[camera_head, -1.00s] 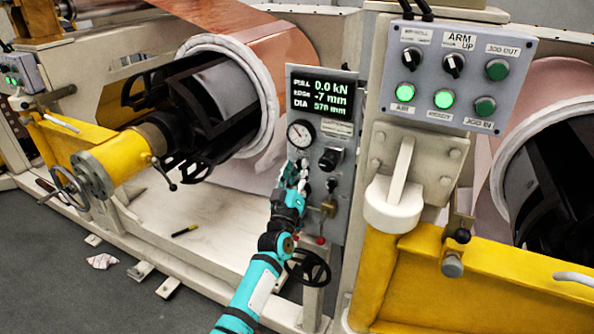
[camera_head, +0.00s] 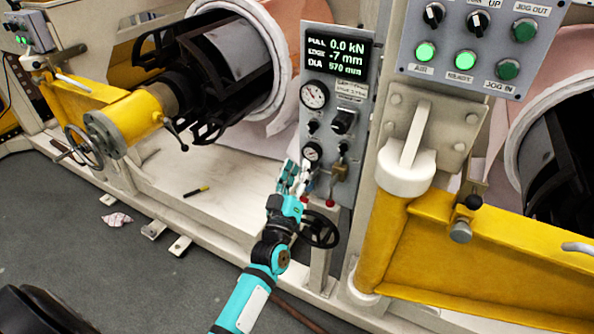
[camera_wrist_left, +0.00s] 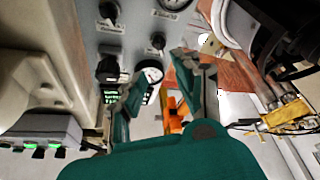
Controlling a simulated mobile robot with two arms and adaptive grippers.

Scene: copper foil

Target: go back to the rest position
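My left gripper (camera_head: 290,178) is in front of the lower left part of the grey gauge panel (camera_head: 355,105) in the head view. In the left wrist view its two teal and grey fingers (camera_wrist_left: 160,92) stand apart with nothing held between them. A small gauge (camera_wrist_left: 150,74) shows behind the gap. The brass valve (camera_head: 340,172) on the panel is just right of the gripper and looks apart from it. Any contact with the panel cannot be told. My right gripper is not in view.
A black handwheel (camera_head: 320,229) is close to my left wrist. A yellow arm (camera_head: 480,265) and a control box (camera_head: 470,45) with lit green buttons are at right. A yellow shaft with a handwheel (camera_head: 83,147) is at left.

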